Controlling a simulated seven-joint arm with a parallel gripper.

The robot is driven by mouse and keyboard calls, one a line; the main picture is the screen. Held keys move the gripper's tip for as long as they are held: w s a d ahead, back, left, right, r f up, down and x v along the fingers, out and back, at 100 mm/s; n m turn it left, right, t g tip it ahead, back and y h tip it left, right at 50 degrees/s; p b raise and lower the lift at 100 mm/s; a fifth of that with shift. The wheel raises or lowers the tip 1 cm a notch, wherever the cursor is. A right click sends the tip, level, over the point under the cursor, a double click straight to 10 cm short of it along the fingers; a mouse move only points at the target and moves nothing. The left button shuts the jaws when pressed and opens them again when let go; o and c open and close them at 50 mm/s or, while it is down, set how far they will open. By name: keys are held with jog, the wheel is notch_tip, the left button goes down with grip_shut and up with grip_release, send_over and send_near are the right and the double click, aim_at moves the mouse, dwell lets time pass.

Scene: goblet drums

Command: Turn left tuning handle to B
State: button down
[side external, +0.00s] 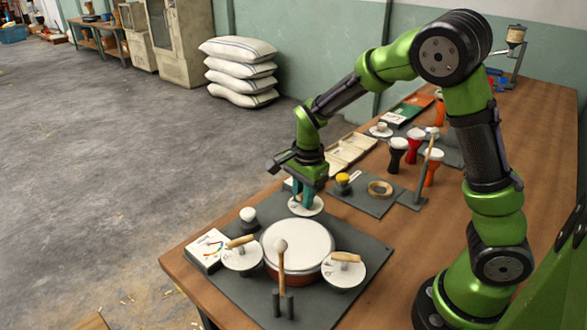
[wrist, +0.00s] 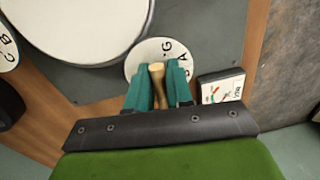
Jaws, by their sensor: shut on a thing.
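My gripper (side external: 303,194) is shut on a wooden handle (wrist: 157,84), which sits between its teal fingers in the wrist view. The handle stands over a white round dial (side external: 306,207), behind the large drum in the side view. In the wrist view this dial (wrist: 142,54) shows the letters G and A to the right of the handle; no B is readable on it. The fingers hide part of the dial, and I cannot tell exactly which letter the handle marks. The large drum (side external: 298,242) has a white head and reddish-brown side.
Two more dials with wooden handles stand left (side external: 241,260) and right (side external: 343,274) of the drum. A beater (side external: 281,262) stands upright in front. A white gauge (wrist: 221,87) lies right of the gripped dial in the wrist view. Small goblet drums (side external: 398,152) stand farther back.

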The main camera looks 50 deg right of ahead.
jog(key=shift+m, duration=1.5)
jog(key=c, duration=1.2)
grip_release()
jog(key=shift+o, duration=0.2)
jog(key=shift+w, duration=0.1)
notch_tip(320, 180, up, 17)
jog(key=s, duration=0.1)
jog(key=shift+a, duration=0.15)
